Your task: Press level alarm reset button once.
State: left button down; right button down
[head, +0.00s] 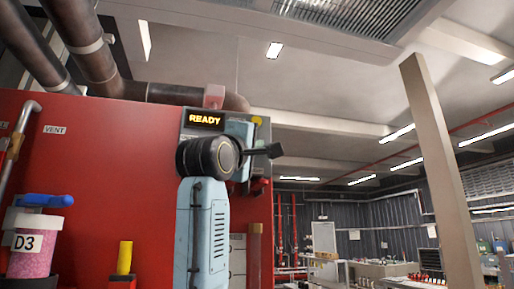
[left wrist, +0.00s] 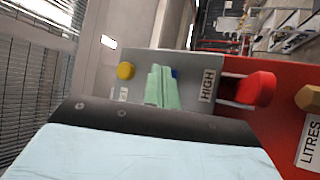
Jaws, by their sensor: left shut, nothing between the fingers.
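A grey panel (left wrist: 215,68) carries a yellow button (left wrist: 125,71), a small blue part (left wrist: 175,72) and a label reading HIGH. In the head view, the yellow button (head: 257,121) shows at the panel's upper right. I cannot tell which control is the level alarm reset button; the label below the yellow one is partly hidden. My left gripper (left wrist: 161,72) is shut and empty, its greenish fingers in front of the panel between the yellow button and HIGH, partly covering the blue part. Contact cannot be judged. In the head view my left wrist hides much of the panel. My right gripper is not in view.
A lit READY display (head: 206,120) sits at the panel's top left. A red knob (left wrist: 262,88) sticks out near HIGH. The red tank (head: 110,160) has a D3 jar (head: 35,245) before it at lower left. A pale post (head: 440,170) stands on the right.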

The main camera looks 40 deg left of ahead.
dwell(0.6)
pick_arm(q)
jog(key=shift+s+d+f+b, duration=0.1)
jog(key=shift+s+d+b, duration=0.3)
jog(key=shift+d, duration=0.05)
jog(key=shift+s+d, duration=0.15)
jog(key=s+d+b, duration=0.1)
jog(key=s+d, duration=0.2)
jog(key=d, duration=0.1)
jog(key=shift+s+b, duration=0.15)
jog(key=shift+b, duration=0.25)
